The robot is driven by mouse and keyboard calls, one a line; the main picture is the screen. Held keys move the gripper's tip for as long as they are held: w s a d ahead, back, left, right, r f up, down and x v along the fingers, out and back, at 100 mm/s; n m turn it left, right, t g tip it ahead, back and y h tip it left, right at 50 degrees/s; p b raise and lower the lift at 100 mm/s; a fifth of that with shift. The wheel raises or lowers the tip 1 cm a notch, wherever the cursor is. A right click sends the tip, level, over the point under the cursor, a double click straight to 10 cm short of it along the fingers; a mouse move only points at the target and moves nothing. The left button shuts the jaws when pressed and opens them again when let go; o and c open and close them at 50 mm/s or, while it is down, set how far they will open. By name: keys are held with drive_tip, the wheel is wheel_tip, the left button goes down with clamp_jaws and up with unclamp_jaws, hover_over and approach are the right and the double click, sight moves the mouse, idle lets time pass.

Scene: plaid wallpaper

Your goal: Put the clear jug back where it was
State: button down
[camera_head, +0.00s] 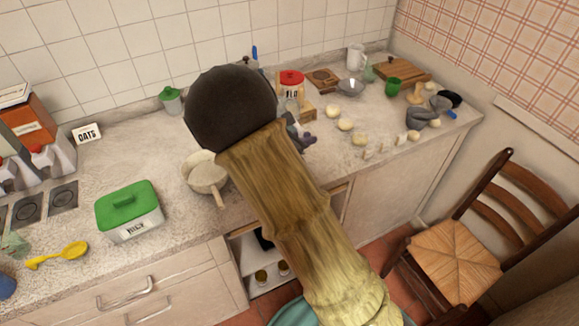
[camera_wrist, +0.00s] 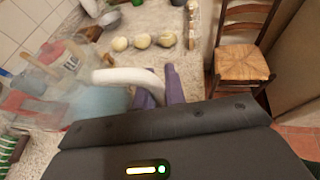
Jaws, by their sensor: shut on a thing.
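My gripper (camera_wrist: 165,85) shows purple fingers in the wrist view, shut on the white curved handle of a see-through jug. The clear jug (camera_wrist: 105,98) is to the left of the fingers, with things behind it showing through its body. The fingers (camera_head: 302,136) also show in the head view, just right of my dark wrist and over the counter. My wrist and arm hide most or all of the jug there. I cannot tell whether its base touches the counter.
A red-lidded canister (camera_head: 291,84) stands just behind my gripper. Several pale round foods lie to the right, near a grey bowl (camera_head: 350,87). A pan (camera_head: 204,171) and green-lidded box (camera_head: 128,208) stand left. A chair (camera_head: 455,250) is before the counter's right end.

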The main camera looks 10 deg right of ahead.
drive_tip(key=shift+w+d+r+m+b, duration=0.3)
drive_tip(key=shift+d+r+b, duration=0.4)
drive_tip(key=shift+b, duration=2.6)
drive_tip(key=shift+s+f, duration=0.1)
drive_tip(key=shift+f+b, duration=0.3)
drive_tip(key=shift+f, duration=2.8)
drive_tip(key=shift+f, duration=1.85)
drive_tip(key=shift+f+b, duration=0.15)
drive_tip(key=shift+b, duration=0.15)
drive_tip(key=c, duration=1.5)
unclamp_jaws()
drive_tip(key=shift+o, duration=0.2)
